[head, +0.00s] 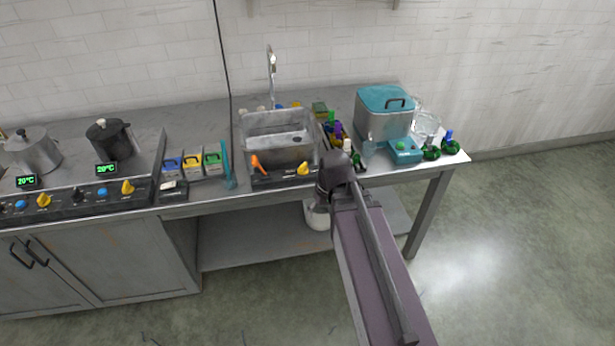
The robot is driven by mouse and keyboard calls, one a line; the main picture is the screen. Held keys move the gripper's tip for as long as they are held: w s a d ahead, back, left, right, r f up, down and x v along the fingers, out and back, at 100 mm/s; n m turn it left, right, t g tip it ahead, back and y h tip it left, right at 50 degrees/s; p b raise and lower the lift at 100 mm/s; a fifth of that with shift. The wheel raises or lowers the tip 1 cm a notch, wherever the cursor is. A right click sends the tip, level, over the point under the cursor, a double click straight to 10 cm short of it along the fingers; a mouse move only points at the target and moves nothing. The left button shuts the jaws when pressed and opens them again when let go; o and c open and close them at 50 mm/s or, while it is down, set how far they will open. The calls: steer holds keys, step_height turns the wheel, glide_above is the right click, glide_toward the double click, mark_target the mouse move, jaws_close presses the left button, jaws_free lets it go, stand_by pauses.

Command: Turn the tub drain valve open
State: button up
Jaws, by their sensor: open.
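The grey metal tub (278,122) is set in the counter near the middle of the head view. An orange lever (257,164) stands tilted at the left of its dark front panel, and a yellow knob (303,169) sits at the right. I cannot tell from their looks which one is the drain valve. My gripper (322,196) is at the dark end of my arm, right of the yellow knob and in front of the counter edge. It is apart from the orange lever. It is open, but its fingers are small and hard to make out.
A stove with pots and knobs (127,187) is at the left. Colored boxes (192,162) stand between stove and tub. Bottles (337,130), a teal-lidded container (385,98) and glassware (427,125) crowd the right side. A tall faucet (272,72) rises behind the tub.

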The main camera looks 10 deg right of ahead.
steer(key=w+d+f+n+t+y+b, duration=0.1)
steer(key=w+n+t+y+b, duration=0.15)
steer(key=w, duration=0.25)
steer(key=w+d+f+n+t+y+b, duration=0.1)
steer(key=w+f+n+y+b, duration=0.1)
steer(key=w+b, duration=0.15)
steer(key=n+t+y+b, duration=0.4)
steer(key=t+b, duration=0.1)
glide_toward(305, 166)
steer(key=v, duration=0.4)
steer(key=shift+a+r+m, duration=0.2)
steer(key=shift+a+m, duration=0.05)
steer(key=b+x, duration=0.2)
steer(key=x, duration=0.4)
steer(key=b+x, duration=0.2)
steer(key=x, duration=0.4)
steer(key=shift+d+f+b, duration=0.1)
steer(key=shift+f+b, duration=0.15)
steer(key=shift+b, duration=0.1)
steer(key=shift+x, duration=0.9)
steer(key=shift+r, duration=0.1)
steer(key=c, duration=0.9)
